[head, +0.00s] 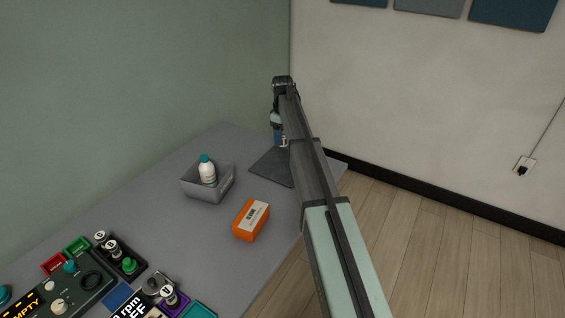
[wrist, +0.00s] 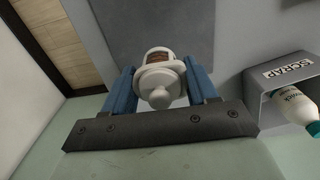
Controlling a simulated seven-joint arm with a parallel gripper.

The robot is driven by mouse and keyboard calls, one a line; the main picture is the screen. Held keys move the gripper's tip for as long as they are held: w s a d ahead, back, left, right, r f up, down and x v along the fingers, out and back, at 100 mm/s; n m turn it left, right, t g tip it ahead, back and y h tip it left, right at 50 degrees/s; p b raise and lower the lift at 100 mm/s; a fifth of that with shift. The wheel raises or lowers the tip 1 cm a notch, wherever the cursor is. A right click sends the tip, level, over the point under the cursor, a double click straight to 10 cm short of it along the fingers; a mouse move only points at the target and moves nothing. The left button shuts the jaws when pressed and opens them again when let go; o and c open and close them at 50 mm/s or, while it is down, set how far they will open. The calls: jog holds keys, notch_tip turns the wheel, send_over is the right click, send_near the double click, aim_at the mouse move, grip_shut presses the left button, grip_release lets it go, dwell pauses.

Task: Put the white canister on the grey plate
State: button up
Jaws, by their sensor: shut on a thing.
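The white canister (wrist: 160,84) is between the blue fingers of my gripper (wrist: 162,78) in the wrist view. It has a round white lid with a knob and a brown band. My gripper is shut on it. The grey plate (wrist: 165,20) is a flat dark square just beyond the canister in the wrist view; the canister overlaps its near edge in the picture. In the head view the grey plate (head: 270,167) lies at the table's far corner, partly hidden by my arm. My gripper (head: 278,138) is at its far side, mostly hidden. I cannot tell the canister's height above the table.
A grey bin marked SCRAP (wrist: 262,95) holds a white bottle with a teal cap (head: 207,170). An orange box (head: 251,220) lies in front of the plate. A control panel (head: 70,290) and small trays fill the near left. Table is clear between bin and plate.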

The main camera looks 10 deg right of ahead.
notch_tip(320, 180, down, 10)
jog(key=shift+r, duration=0.1)
dwell(0.4)
jog(key=o, duration=1.1)
notch_tip(320, 180, up, 12)
jog(key=shift+r, duration=0.1)
dwell(0.4)
